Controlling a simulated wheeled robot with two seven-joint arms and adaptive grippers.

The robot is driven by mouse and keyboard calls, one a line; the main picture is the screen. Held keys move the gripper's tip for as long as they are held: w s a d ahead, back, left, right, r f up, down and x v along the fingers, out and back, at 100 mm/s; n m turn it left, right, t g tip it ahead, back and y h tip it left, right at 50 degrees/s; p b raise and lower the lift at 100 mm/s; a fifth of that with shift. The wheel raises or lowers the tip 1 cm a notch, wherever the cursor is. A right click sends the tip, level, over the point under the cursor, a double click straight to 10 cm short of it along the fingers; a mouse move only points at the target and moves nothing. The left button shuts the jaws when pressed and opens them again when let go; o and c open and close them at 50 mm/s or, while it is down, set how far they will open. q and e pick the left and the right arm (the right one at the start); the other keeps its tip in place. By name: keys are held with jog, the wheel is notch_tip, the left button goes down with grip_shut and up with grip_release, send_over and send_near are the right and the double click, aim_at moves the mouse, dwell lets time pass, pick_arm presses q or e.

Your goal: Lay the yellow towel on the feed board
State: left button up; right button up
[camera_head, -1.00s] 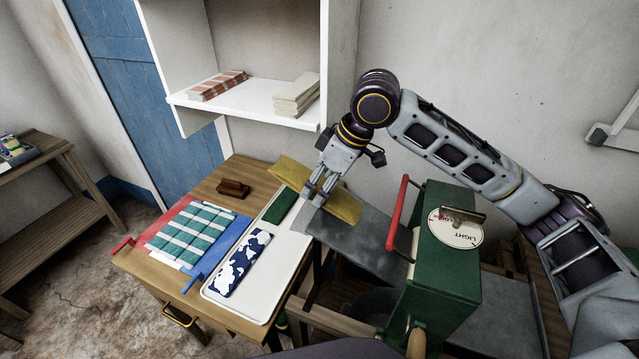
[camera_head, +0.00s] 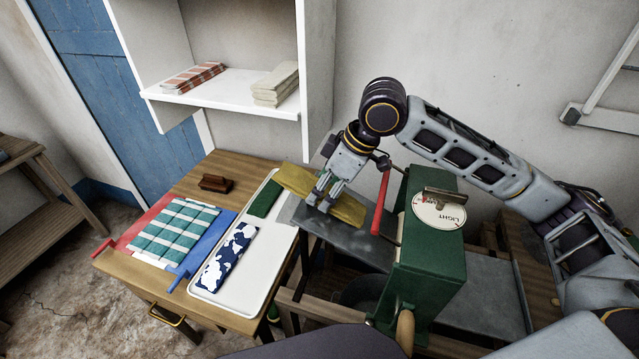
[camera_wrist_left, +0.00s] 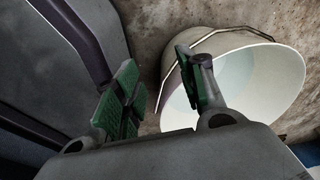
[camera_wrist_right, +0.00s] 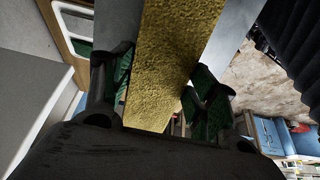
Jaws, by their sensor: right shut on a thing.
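The yellow towel (camera_head: 348,211) is a long folded strip. My right gripper (camera_head: 320,200) is shut on it near its middle; it also fills the middle of the right wrist view (camera_wrist_right: 170,60). The feed board (camera_head: 358,246) is the grey slab left of the green mangle (camera_head: 428,240). The towel shows over the board's far left part, its left end near the tray's back corner. I cannot tell whether it touches the board. My left gripper (camera_wrist_left: 160,88) is open and empty in the left wrist view and is outside the head view.
A white tray (camera_head: 238,286) with a green cloth (camera_head: 265,199) and a blue-and-white cloth (camera_head: 224,258) stands left of the board. A white bucket (camera_wrist_left: 250,85) shows beyond my left gripper.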

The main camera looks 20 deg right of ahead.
jog(key=shift+s+d+f, duration=0.5)
jog(key=shift+d+f, duration=0.1)
jog(key=shift+d, duration=0.2)
jog(key=o, duration=1.3)
jog(key=shift+f, duration=0.1)
jog(key=shift+o, duration=0.2)
jog(key=v, duration=1.2)
jog(key=shift+s, duration=0.2)
dwell(0.4)
